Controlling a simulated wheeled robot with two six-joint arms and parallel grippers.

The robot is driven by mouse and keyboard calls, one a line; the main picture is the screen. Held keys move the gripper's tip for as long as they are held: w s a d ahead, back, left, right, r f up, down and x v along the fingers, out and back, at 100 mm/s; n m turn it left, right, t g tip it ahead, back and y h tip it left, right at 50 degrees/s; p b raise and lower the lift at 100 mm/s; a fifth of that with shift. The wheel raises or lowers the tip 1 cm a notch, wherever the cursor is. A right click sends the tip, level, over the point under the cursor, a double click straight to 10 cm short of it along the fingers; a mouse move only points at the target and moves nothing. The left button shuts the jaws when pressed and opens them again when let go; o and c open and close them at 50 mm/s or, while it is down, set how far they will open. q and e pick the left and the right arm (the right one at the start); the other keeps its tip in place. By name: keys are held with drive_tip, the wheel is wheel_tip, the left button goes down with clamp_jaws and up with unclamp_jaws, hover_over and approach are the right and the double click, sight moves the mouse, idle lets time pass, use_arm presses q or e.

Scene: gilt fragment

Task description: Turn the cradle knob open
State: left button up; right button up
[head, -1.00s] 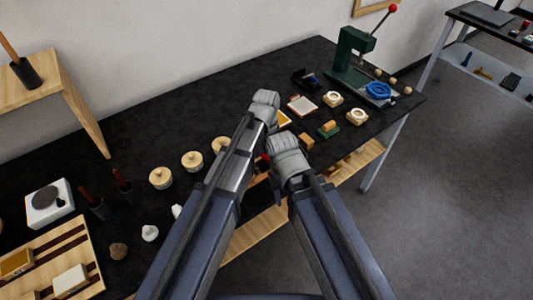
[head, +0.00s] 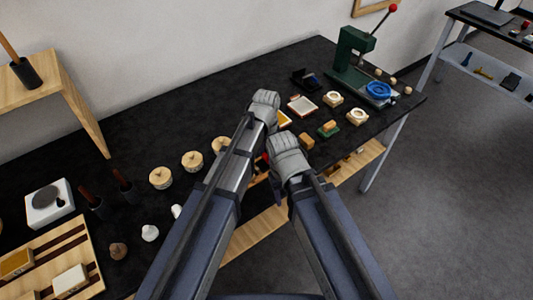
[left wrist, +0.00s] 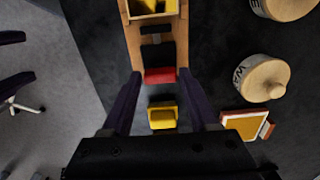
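The wooden cradle (left wrist: 133,48) runs up the middle of the left wrist view. A red part (left wrist: 160,76), which looks like its knob, lies across it, and a yellow block (left wrist: 162,117) is below that. My left gripper (left wrist: 160,82) is open, with one finger on each side of the red part; I cannot tell if they touch it. In the head view, a bit of red (head: 265,157) shows between my arms, and the rest of the cradle is mostly hidden. My right gripper (head: 280,190) is beside it, its fingers largely hidden by its own wrist.
Round lidded jars (head: 192,161) stand left of my left arm; one also shows in the left wrist view (left wrist: 262,78). An orange-topped tray (left wrist: 245,124) lies near the cradle. A green press (head: 350,60) stands at the far right end of the black bench.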

sight(266, 156)
use_arm(q)
drive_tip(key=o, duration=0.3)
drive_tip(key=shift+r, duration=0.1)
wheel_tip(266, 156, up, 8)
drive_tip(key=p, duration=0.8)
drive_tip(key=shift+f, duration=0.2)
drive_tip(key=s+a+n, duration=0.6)
drive_tip(key=a, duration=0.3)
drive_tip(key=s+a+n, duration=0.5)
drive_tip(key=a, duration=0.3)
drive_tip(key=s+d+m+y+b, duration=0.1)
drive_tip(key=s+d+m, duration=0.2)
drive_tip(key=d, duration=0.7)
drive_tip(key=shift+s+d+f+m, duration=0.35)
drive_tip(key=shift+s+d+m, duration=0.05)
drive_tip(key=shift+s, duration=0.8)
